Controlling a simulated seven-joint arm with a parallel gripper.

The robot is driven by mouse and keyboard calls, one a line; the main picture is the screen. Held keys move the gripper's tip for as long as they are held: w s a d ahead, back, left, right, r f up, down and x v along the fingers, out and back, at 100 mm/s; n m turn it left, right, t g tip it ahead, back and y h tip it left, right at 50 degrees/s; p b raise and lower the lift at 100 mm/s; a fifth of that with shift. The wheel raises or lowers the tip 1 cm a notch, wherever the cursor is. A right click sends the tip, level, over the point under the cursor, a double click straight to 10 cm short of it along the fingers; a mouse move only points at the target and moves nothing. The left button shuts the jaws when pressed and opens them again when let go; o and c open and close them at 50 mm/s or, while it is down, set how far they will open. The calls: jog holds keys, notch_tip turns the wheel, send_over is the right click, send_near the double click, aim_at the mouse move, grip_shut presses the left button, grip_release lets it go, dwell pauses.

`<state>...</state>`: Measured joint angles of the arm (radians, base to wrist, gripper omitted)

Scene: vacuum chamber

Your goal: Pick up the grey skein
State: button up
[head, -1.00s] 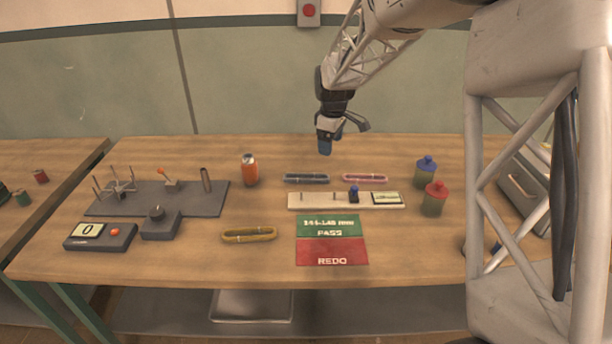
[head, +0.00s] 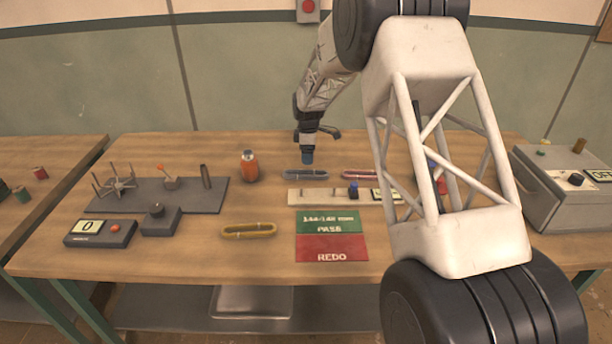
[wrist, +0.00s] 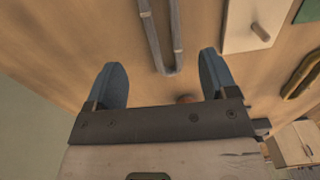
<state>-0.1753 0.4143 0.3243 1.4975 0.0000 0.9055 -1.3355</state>
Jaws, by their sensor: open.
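The grey skein (head: 306,175) is a long narrow loop lying flat on the table, behind the pale pegged board. In the wrist view the grey skein (wrist: 177,42) runs from the top edge down to an end level with the gap between the fingers. My gripper (head: 307,159) is just behind and above the skein in the head view, fingers pointing down. In the wrist view my gripper (wrist: 163,78) is open, its two blue fingers apart with nothing held. I cannot tell the exact height above the skein.
A pink skein (head: 358,174) lies to the right, partly hidden by my arm. The pale board (head: 300,196) with pegs is in front. A yellow skein (head: 248,230) lies nearer, beside the green PASS mat (head: 328,222) and red REDO mat (head: 331,248).

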aim_at(308, 171)
jog(key=shift+f, duration=1.3)
jog(key=shift+s+f, duration=0.2)
jog(key=shift+f, duration=2.4)
jog(key=c, duration=1)
